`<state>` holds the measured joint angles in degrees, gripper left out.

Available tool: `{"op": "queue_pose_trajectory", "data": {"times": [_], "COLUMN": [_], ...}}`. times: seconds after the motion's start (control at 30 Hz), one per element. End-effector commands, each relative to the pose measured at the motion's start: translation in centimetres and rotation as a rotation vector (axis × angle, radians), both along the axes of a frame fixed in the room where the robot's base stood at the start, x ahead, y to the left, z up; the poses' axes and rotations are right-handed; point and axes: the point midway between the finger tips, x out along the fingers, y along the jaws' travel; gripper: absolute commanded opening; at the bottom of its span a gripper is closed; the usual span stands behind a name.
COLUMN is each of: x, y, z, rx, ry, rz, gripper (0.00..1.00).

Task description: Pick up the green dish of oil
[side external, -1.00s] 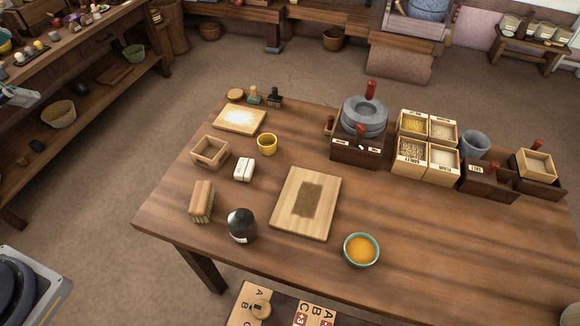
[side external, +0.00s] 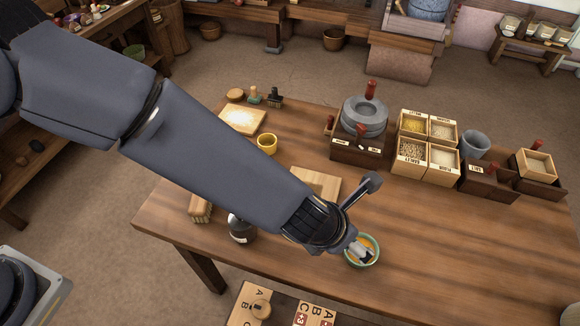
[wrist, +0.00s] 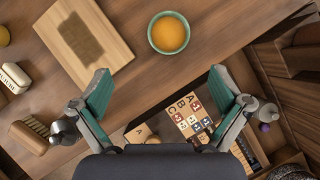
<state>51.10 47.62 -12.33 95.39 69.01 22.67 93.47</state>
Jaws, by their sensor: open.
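The green dish of oil (side external: 375,246) stands near the front edge of the wooden table in the side external view, partly hidden behind my gripper (side external: 362,254). In the wrist view the dish (wrist: 168,18) is round with a green rim and orange oil inside. It sits at the top centre, beyond my gripper's fingertips. My gripper (wrist: 157,74) is open and empty, its two fingers spread wide. In the side external view the fingers overlap the dish; I cannot tell from that view whether they touch it.
A wooden board (wrist: 84,46) with a dark patch lies left of the dish. A dark jar (side external: 243,228) and a brush (side external: 200,210) stand nearby on the table. Lettered blocks (wrist: 188,115) lie below the table's front edge.

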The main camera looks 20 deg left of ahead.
Motion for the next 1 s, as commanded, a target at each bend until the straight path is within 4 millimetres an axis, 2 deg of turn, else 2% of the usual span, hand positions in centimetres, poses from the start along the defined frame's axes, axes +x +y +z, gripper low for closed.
{"op": "queue_pose_trajectory", "data": {"times": [0.07,0.13,0.5,0.83,1.0], "x": [-1.1,-1.0,2.4,3.8,4.5], "y": [-0.5,-0.9,-3.0,-4.0,-4.9], "z": [-1.1,-1.6,-8.8,-11.6,-14.1], "rx": [0.013,0.012,0.011,0.01,0.01], "ry": [0.009,0.009,0.01,0.009,0.009], "rz": [-0.02,-0.025,-0.02,-0.019,-0.018], "gripper": [1.0,1.0,1.0,1.0,1.0]}}
